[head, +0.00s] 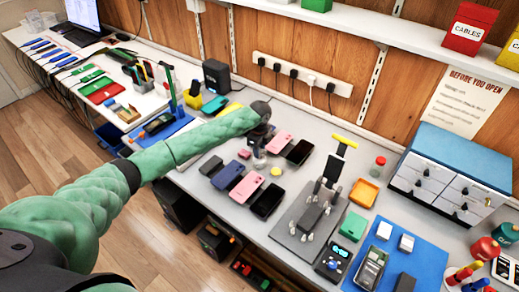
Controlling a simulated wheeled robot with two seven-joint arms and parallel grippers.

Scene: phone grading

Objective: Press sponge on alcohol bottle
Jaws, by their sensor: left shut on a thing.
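My left arm reaches across the bench from the left. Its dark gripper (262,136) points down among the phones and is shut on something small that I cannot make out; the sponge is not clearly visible. A small pale, translucent container, apparently the alcohol bottle (259,160), stands directly below the gripper, its top partly hidden by the fingers. I cannot tell whether the held thing touches it. My right gripper is not in view.
Pink (279,142) and black (299,152) phones lie close behind the bottle, with more phones (246,187) in front. A drawer cabinet (452,172) stands at the far right.

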